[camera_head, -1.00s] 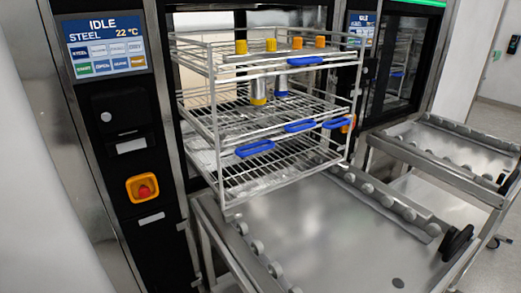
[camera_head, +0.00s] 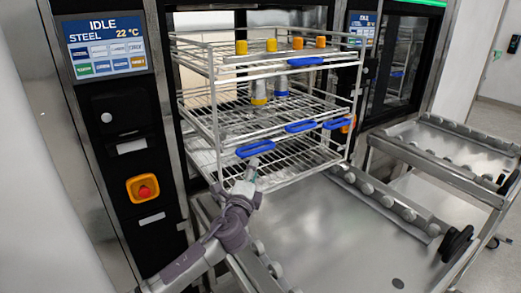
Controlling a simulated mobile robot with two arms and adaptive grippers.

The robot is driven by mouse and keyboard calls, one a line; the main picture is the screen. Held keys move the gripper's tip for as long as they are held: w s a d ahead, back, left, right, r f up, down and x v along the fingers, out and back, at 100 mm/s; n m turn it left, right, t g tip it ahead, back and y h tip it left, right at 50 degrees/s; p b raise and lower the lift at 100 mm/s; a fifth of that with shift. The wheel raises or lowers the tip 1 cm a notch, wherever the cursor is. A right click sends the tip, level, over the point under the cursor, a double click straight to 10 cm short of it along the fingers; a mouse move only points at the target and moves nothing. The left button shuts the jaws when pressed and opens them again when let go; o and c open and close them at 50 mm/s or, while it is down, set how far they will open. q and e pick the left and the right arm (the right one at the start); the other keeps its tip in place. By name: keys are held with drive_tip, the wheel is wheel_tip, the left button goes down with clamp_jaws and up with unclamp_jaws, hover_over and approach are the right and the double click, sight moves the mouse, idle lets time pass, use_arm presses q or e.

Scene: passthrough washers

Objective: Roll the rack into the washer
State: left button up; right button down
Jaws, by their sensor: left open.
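The wire rack (camera_head: 208,122) has several levels and stands at the washer's open doorway, its front part over the rear of the roller table (camera_head: 335,235). Blue handles (camera_head: 255,149) show along its front side, and yellow-topped and metal items (camera_head: 259,92) sit in it. The washer (camera_head: 125,110) shows IDLE on its screen (camera_head: 107,45). My left gripper (camera_head: 250,170) is open just below the left blue handle, in front of the rack's lower level. Whether it touches the rack cannot be told. My right gripper is not in view.
Rollers (camera_head: 392,203) line both sides of the roller table, and its middle is bare. A black knob (camera_head: 456,243) sits at its right front. A second table (camera_head: 455,150) and washer (camera_head: 392,75) stand to the right. A red emergency button (camera_head: 144,191) is on the left panel.

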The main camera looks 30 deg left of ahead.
sight(261, 150)
use_arm(q)
drive_tip(key=x, duration=1)
drive_tip(key=shift+w, duration=0.2)
clamp_jaws()
drive_tip(key=shift+f, duration=0.1)
